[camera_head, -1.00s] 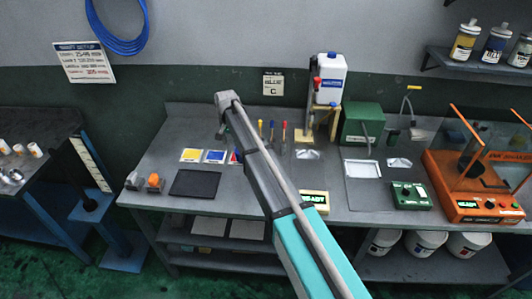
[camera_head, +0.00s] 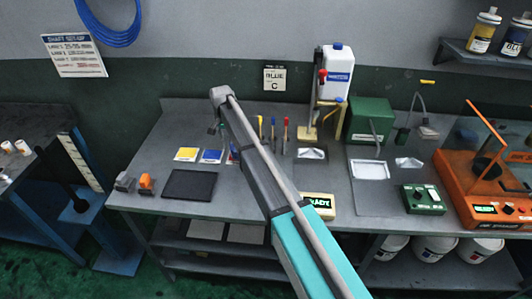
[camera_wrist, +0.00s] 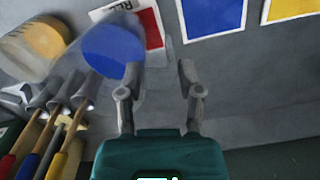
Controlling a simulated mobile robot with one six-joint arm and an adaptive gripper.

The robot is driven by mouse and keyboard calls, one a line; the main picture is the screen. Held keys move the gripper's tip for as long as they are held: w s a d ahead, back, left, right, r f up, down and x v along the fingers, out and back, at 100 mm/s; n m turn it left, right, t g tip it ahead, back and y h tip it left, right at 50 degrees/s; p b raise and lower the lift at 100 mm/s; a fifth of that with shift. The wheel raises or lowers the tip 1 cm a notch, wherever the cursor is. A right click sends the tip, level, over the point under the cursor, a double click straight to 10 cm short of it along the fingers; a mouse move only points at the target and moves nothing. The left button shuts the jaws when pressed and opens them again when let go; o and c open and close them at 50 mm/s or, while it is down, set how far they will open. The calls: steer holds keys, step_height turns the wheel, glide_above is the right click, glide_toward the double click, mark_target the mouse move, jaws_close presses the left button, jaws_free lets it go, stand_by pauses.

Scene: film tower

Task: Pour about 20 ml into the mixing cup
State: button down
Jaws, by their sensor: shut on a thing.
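My gripper (camera_wrist: 157,82) shows at the lower middle of the wrist view. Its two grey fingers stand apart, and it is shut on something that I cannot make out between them. A see-through cup with blue in it (camera_wrist: 112,48) is at the left fingertip and overlaps the red card (camera_wrist: 152,25); whether it is in the fingers I cannot tell. A clear cup with yellow-orange contents (camera_wrist: 42,42) is farther left. Which is the mixing cup is unclear. In the head view my arm hides most of my gripper and both cups.
Blue (camera_wrist: 214,14) and yellow (camera_wrist: 290,8) cards lie beyond the fingers. Several coloured-handled tools (camera_wrist: 48,140) stand close at lower left.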

steer(key=shift+r, duration=0.1)
steer(key=shift+s+d+r+y+p, duration=0.25)
steer(key=shift+d+r+y+p, duration=0.2)
steer(key=shift+d, duration=0.2)
steer(key=shift+s+d+r+t+y+p, duration=0.1)
steer(key=shift+s+d+r+t+y, duration=0.25)
steer(key=shift+d+r+y, duration=0.75)
steer(key=shift+s+d+r+t+y+p, duration=0.15)
steer(key=shift+s+d+r+t+y, duration=0.2)
steer(key=shift+d+r+y, duration=0.75)
steer(key=shift+s+d+r+t+y+p, duration=0.1)
steer(key=shift+s+d+r+t+y, duration=0.3)
steer(key=shift+d+y, duration=1.1)
steer(key=shift+d+r+t+y+b, duration=0.3)
steer(key=shift+d+r+y+b, duration=0.25)
steer(key=shift+r+y, duration=0.35)
steer(key=shift+d+f+y+b, duration=0.15)
steer(key=shift+y+b, duration=0.1)
steer(key=shift+b, duration=0.05)
stand_by(0.4)
